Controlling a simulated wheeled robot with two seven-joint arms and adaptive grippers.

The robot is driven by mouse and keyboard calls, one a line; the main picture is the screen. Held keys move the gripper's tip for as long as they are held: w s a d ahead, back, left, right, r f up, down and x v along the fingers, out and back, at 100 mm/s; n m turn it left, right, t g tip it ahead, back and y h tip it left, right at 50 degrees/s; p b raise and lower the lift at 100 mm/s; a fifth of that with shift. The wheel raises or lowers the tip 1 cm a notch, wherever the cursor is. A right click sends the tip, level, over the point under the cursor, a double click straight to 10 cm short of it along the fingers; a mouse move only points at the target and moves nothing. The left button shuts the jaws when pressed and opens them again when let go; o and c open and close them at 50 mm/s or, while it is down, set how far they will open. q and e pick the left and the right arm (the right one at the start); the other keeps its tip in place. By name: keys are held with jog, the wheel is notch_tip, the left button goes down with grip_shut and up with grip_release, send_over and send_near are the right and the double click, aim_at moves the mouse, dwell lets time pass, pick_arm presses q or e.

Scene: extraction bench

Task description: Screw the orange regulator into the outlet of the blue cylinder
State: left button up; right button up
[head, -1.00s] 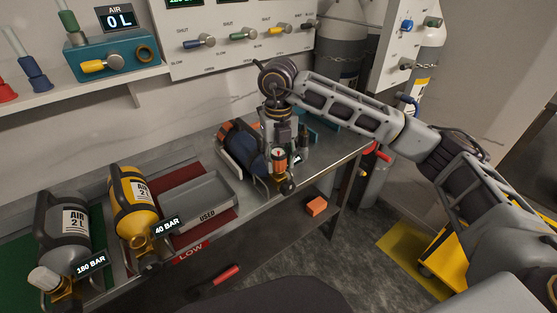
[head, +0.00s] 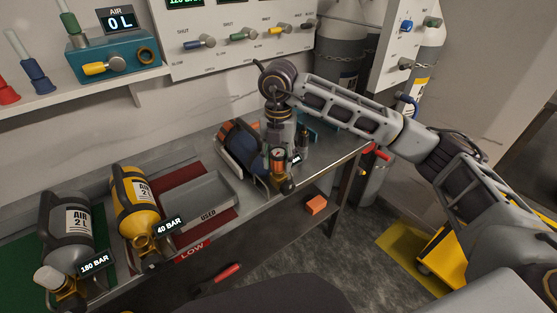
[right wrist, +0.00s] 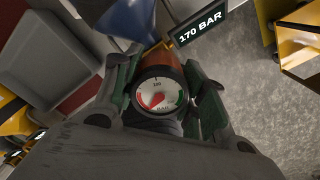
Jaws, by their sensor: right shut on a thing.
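The blue cylinder (head: 244,147), with an orange-brown end, lies in a cradle near the right end of the bench. The orange regulator (head: 278,167) is at the cylinder's front outlet end; its round gauge (right wrist: 158,92) faces the right wrist camera. My right gripper (head: 278,148) points down from above and is shut on the regulator, with a finger on each side of the gauge in the wrist view. The blue cylinder (right wrist: 126,18) also shows just beyond the regulator there. The threaded joint is hidden, so I cannot tell how far it is engaged. My left gripper is out of view.
A 170 BAR display (right wrist: 200,26) stands by the outlet. A grey USED tray (head: 197,196), a yellow cylinder (head: 134,200) and a grey cylinder (head: 66,232) are to the left. An orange block (head: 316,205) lies on the lower shelf. A valve panel (head: 235,38) is behind.

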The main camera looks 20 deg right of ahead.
jog(key=shift+m+p, duration=0.6)
jog(key=shift+m, duration=2.2)
jog(key=o, duration=1.2)
